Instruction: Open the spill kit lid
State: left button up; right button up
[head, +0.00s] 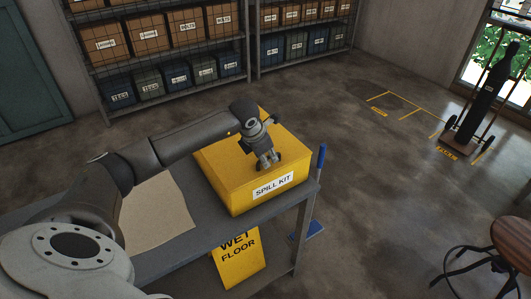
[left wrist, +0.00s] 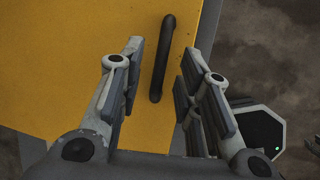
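The yellow spill kit (head: 240,204) sits on a grey table, its white label facing front. Its lid (head: 222,160) looks shut. My left gripper (head: 268,163) points down over the lid near its front right part. In the left wrist view the yellow lid (left wrist: 60,70) fills the left side, with a dark bar handle (left wrist: 163,60) on it. My left gripper (left wrist: 166,62) is open, with one finger on each side of the handle in that view. I cannot tell whether the fingers are down at the handle's height.
A brown sheet (head: 160,215) lies on the grey table (head: 205,236) left of the kit. A yellow wet-floor sign (head: 240,262) and a blue-handled tool (head: 321,160) are by the table. A cylinder trolley (head: 484,100) and a stool (head: 513,240) stand right. The middle floor is clear.

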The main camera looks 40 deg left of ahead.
pick_arm(q)
grip_shut()
dwell(0.3)
